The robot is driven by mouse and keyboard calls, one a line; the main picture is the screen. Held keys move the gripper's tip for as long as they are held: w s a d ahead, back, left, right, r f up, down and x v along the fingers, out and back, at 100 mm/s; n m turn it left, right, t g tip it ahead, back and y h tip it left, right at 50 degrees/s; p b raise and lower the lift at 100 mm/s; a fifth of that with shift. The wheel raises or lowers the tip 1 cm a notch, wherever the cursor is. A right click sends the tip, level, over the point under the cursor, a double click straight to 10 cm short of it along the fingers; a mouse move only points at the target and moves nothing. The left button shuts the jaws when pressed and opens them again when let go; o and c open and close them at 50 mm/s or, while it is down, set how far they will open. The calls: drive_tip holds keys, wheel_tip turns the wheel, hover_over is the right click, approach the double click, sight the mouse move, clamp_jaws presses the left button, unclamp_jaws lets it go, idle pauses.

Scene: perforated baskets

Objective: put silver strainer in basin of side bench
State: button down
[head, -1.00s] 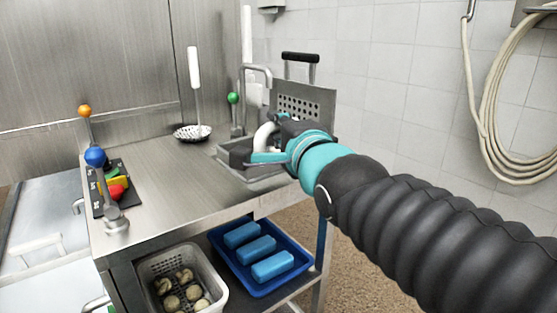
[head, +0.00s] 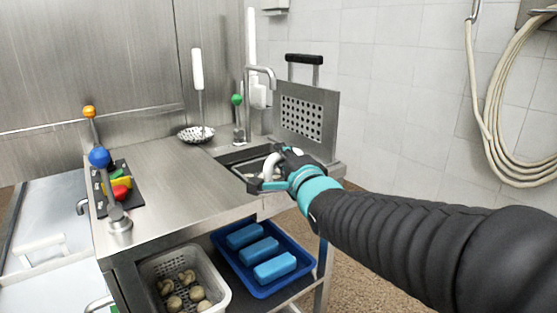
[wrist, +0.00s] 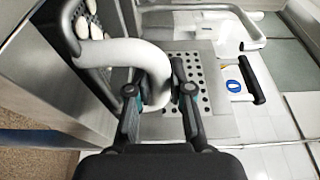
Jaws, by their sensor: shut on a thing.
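My gripper (head: 268,178) is shut on the thick white curved handle of the silver strainer (head: 271,163). In the head view the strainer's body is mostly hidden by my gripper and the basin edge. The basin (head: 232,156) is sunk in the right end of the side bench (head: 165,185). My gripper is at its front right part, low at the rim. I cannot tell whether the strainer touches the basin floor.
A perforated panel with a black handle (head: 308,118) stands upright behind the basin, beside a tap (head: 262,70). A round skimmer with a tall white handle (head: 196,133) is left of it. A blue tray (head: 255,255) is below.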

drive_tip(key=shift+f+b, duration=0.55)
drive_tip(key=shift+f, duration=0.2)
drive_tip(key=c, duration=1.1)
unclamp_jaws()
drive_tip(key=shift+o, duration=0.2)
